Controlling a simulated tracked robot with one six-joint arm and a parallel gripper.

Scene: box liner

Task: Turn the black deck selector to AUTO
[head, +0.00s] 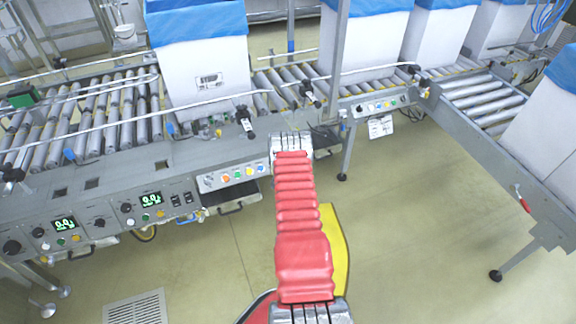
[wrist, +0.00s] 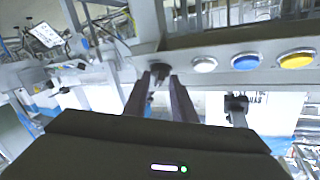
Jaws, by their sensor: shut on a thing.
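The black deck selector (wrist: 160,69) is a small dark knob at the left end of a grey control panel in the wrist view. My gripper (wrist: 161,79) has its two dark fingers on either side of the knob, shut on it. The fingers hide part of the knob, and I cannot read its pointer or an AUTO mark. In the head view my red-sleeved arm reaches up to the conveyor, and its fingertips are too small to make out there.
A white button (wrist: 204,65), a blue button (wrist: 246,61) and a yellow button (wrist: 296,59) sit right of the selector. A nearer button panel (head: 232,176) is left of my arm. White boxes with blue liners (head: 205,75) stand on the rollers.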

